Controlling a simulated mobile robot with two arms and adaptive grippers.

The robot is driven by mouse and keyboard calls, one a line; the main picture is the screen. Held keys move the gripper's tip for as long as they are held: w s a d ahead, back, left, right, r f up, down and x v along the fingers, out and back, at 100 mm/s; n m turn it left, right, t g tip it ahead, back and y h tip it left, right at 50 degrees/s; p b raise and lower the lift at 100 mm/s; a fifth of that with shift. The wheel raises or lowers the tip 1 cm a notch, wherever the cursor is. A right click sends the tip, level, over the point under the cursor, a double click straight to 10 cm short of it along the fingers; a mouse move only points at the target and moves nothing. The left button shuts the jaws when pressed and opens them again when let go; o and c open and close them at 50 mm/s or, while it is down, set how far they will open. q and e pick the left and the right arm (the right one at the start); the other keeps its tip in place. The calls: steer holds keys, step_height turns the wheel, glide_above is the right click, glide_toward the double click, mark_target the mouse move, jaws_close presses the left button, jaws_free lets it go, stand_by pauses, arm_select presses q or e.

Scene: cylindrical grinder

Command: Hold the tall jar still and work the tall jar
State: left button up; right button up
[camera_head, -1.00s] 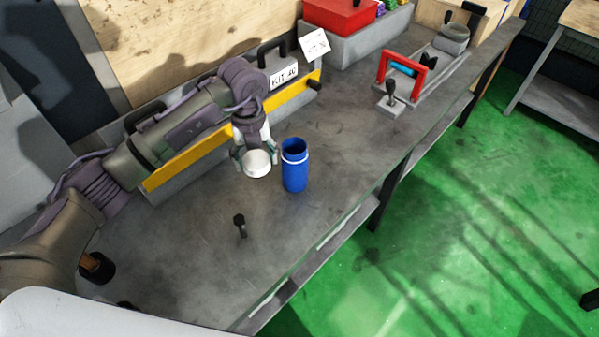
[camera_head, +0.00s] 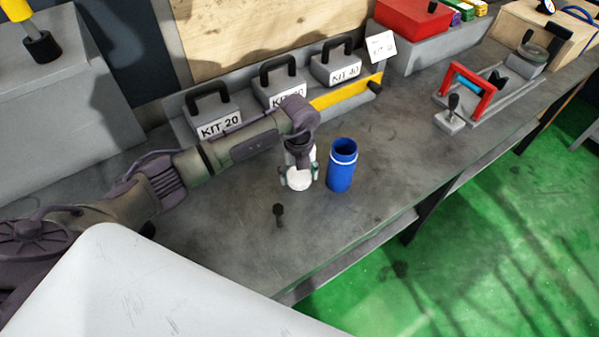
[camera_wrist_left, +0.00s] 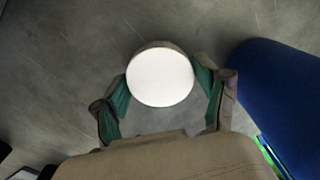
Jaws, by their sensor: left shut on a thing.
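The tall jar (camera_head: 341,170) is blue with a pale ring near its top. It stands upright on the grey bench with its mouth open and looks dark inside. My left gripper (camera_head: 299,180) is beside it, on its left, pointing down. It is shut on a round white lid (camera_wrist_left: 161,76), which sits between its green-padded fingers (camera_wrist_left: 162,100) in the left wrist view. The lid is apart from the jar; I cannot tell whether it touches the bench. The jar also shows at the right of the left wrist view (camera_wrist_left: 285,100). My right gripper is not in view.
A small black peg (camera_head: 279,213) stands on the bench in front of the lid. Weights labelled KIT (camera_head: 219,125) line the back. A red-handled fixture (camera_head: 467,88) and a red box (camera_head: 412,18) are farther right. The bench edge drops to a green floor (camera_head: 390,265).

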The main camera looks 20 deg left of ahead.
arm_select(q)
steer(key=shift+f, duration=0.3)
steer(key=o, duration=1.3)
